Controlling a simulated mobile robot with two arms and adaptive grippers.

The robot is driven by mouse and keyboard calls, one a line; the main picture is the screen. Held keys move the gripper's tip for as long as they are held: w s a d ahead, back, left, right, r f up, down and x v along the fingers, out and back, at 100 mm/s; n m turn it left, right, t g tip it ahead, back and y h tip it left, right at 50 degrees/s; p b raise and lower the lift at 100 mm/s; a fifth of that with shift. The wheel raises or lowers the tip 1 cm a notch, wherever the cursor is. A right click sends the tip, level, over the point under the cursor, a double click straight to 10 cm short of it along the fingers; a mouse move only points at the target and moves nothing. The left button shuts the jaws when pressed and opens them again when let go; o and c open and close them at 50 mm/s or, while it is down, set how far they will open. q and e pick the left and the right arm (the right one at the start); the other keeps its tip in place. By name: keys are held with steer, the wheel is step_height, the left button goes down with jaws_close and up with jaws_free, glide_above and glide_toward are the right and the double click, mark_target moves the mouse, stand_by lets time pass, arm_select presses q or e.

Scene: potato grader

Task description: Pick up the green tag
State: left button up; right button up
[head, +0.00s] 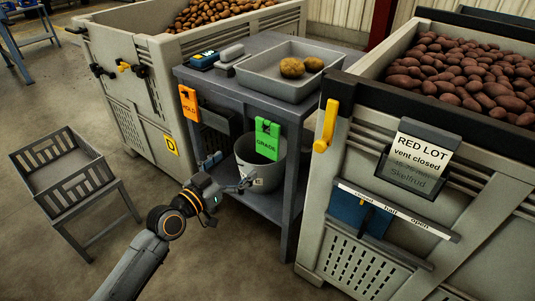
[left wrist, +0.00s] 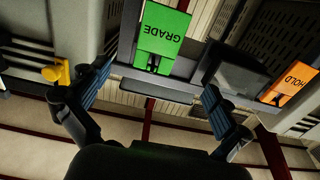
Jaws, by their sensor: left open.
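The green tag (head: 267,139), lettered GRADE, hangs at the front edge of the grey table, near its right corner. It also shows in the left wrist view (left wrist: 163,32), upside down, at the top middle. My left gripper (head: 230,172) is open and empty, in front of the table and lower than the tag. In the left wrist view its two blue-padded fingers (left wrist: 157,85) stand wide apart, with the tag beyond them, roughly between. The gripper does not touch the tag. My right gripper is in neither view.
An orange HOLD tag (head: 189,103) hangs at the table's left corner. A grey bucket (head: 258,165) stands on the lower shelf behind the gripper. A tray (head: 262,82) with two potatoes is on the table. Large potato bins flank it. An empty crate (head: 66,175) stands left.

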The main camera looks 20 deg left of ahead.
mark_target(266, 137)
arm_select(q)
steer(key=x, duration=0.9)
steer(key=r+b+x, duration=0.1)
steer(key=x, duration=0.3)
steer(key=shift+w+d+r, duration=0.1)
steer(key=shift+w+d, duration=0.1)
steer(key=shift+w, duration=0.2)
steer(key=c, duration=1.2)
